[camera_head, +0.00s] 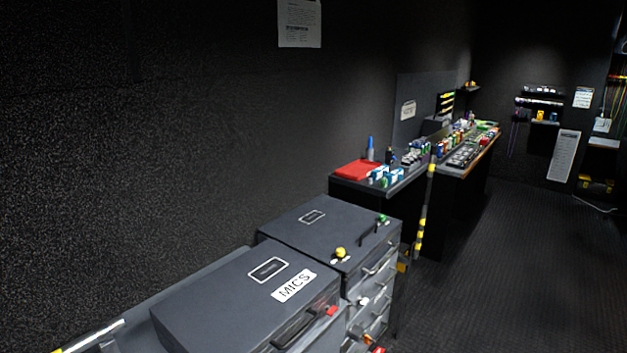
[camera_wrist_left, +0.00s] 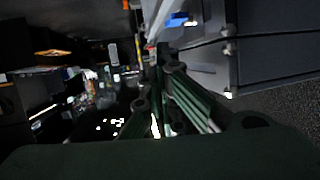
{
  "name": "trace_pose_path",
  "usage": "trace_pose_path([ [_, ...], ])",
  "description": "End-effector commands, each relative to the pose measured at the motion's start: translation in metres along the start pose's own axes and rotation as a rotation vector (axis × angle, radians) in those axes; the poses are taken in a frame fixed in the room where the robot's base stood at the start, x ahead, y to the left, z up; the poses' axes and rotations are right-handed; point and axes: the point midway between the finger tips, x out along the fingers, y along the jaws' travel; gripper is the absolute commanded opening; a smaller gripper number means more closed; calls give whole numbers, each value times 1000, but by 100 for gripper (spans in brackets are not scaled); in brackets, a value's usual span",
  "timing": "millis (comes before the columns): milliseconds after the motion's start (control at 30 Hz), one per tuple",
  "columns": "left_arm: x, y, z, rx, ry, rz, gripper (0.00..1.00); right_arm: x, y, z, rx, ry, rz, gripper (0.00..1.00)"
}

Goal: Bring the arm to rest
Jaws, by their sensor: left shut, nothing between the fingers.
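My left gripper (camera_wrist_left: 157,90) shows in the left wrist view as dark green linked fingers. It is shut with nothing between the fingers. The wrist view is dark and tilted, and grey case surfaces lie to the right of the fingers. I cannot make out either gripper in the head view. My right gripper is not in view.
A dark case marked MICS (camera_head: 245,300) and a second drawer case (camera_head: 330,235) stand at the front. Beyond them are a desk with a red item (camera_head: 358,170) and a console (camera_head: 465,155). The dark floor (camera_head: 520,270) at right is clear.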

Motion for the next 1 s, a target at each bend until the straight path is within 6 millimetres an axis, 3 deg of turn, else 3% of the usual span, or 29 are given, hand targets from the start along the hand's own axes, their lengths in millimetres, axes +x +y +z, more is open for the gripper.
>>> trace_pose_path([
  [33,-7,13,0,-29,-33,-48,0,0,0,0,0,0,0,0],
  [167,-35,24,10,-72,-174,-170,0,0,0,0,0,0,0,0],
  [333,-94,39,31,-128,-412,-260,0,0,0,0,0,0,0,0],
  [600,-174,60,54,-176,-684,-269,0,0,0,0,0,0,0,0],
  [1000,-259,90,73,-216,-941,-207,0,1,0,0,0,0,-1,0],
])
